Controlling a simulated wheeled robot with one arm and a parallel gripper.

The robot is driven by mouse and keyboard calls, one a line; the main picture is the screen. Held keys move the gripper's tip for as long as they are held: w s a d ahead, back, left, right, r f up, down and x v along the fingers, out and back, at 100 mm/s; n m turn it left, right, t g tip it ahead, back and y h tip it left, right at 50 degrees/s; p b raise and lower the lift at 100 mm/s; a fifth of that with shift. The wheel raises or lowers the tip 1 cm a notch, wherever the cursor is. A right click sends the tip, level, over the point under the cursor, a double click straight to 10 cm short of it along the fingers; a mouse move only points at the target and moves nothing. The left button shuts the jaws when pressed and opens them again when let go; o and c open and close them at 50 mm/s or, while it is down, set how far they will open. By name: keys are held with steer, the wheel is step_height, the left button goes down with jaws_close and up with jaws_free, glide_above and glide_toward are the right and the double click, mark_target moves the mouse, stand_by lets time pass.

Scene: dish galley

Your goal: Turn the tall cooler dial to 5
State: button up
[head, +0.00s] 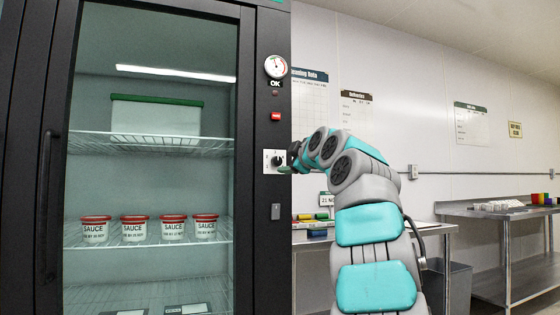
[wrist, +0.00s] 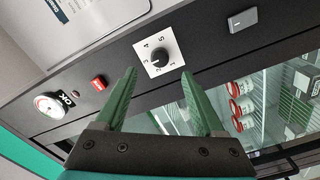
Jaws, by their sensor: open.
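The tall cooler (head: 257,110) stands at the left with its glass door shut. Its dial is a black knob on a white square plate (head: 267,168) on the dark right-hand frame. In the wrist view the dial knob (wrist: 159,57) is ringed by small numbers, with 4 and 5 at the upper side. Its pointer seems to aim to the lower left, near 2 or 3; I cannot tell which. My gripper (wrist: 159,74) is open, its green fingers either side of the dial in the picture. It looks empty and short of the knob; the exact gap is unclear.
Above the dial are a red label (head: 276,116) and a round gauge (head: 275,66); below is a grey switch (head: 275,211). The door handle (head: 47,205) is at far left. Sauce tubs (head: 134,230) stand inside. Steel tables (head: 513,213) stand at right.

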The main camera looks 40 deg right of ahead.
mark_target(278, 161)
steer(key=p+x, duration=0.2)
steer(key=x, duration=0.1)
steer(key=p+x, duration=0.2)
steer(key=x, duration=0.1)
steer(key=shift+r, duration=0.2)
steer(key=shift+w+d+f+p, duration=0.15)
steer(key=shift+w+f+p, duration=0.05)
steer(key=shift+w+p, duration=0.2)
steer(key=shift+c, duration=0.3)
jaws_close()
